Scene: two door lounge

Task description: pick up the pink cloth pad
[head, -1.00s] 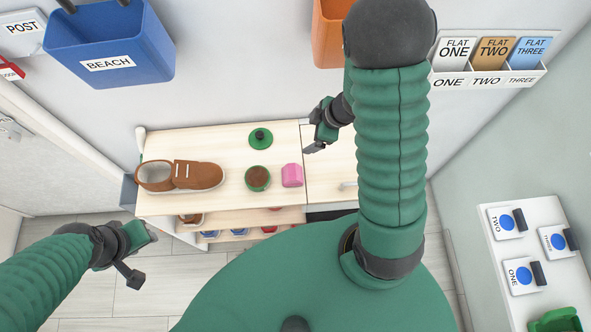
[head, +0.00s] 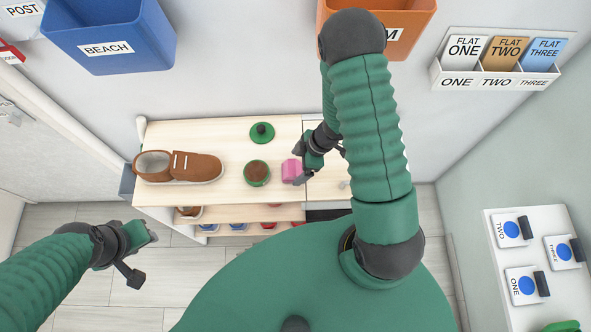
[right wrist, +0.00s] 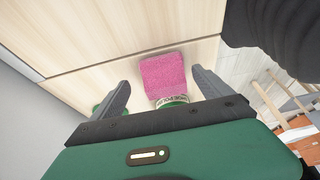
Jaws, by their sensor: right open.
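The pink cloth pad (head: 290,170) sits on the light wooden bench top, just right of a small round tin (head: 257,173) of brown polish. My right gripper (head: 299,167) is at the pad's right side in the head view and partly covers it. In the right wrist view the pad (right wrist: 163,75) lies between and slightly beyond the two open fingers (right wrist: 160,88), with a gap on each side. My left gripper (head: 140,257) is low at the left, over the floor, away from the bench; its fingers look spread and empty.
A brown shoe (head: 180,166) and a green lid (head: 262,133) are also on the bench top (head: 225,135). Shoes stand on the shelves below. A blue BEACH bin (head: 110,35) and an orange bin (head: 410,25) hang on the wall. A white table (head: 505,225) with labelled cards is at right.

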